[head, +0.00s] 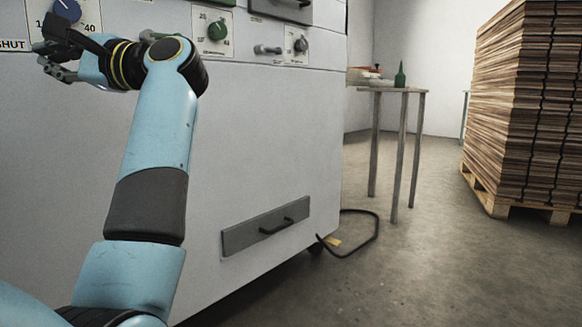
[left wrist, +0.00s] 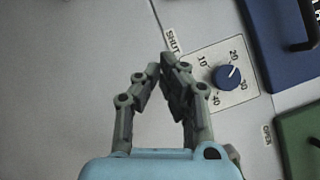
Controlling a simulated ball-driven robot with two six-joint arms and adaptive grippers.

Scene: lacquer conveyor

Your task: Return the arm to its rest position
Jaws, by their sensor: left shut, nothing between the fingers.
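My left arm, light blue with dark joints, rises in front of a large grey machine (head: 255,135) in the head view. My left gripper (head: 55,58) is at the upper left, close to the machine's front panel, just below a blue knob (head: 67,10). In the left wrist view my left gripper (left wrist: 166,72) is shut and empty, its fingertips beside the white dial plate of the blue knob (left wrist: 226,76). I cannot tell whether they touch the panel. My right gripper is not in view.
A green knob (head: 217,30) and a drawer front (head: 240,236) are on the machine. A black cable (head: 376,232) lies on the floor beside it. A small table (head: 392,89) holds a green bottle (head: 400,75). Floor between is clear.

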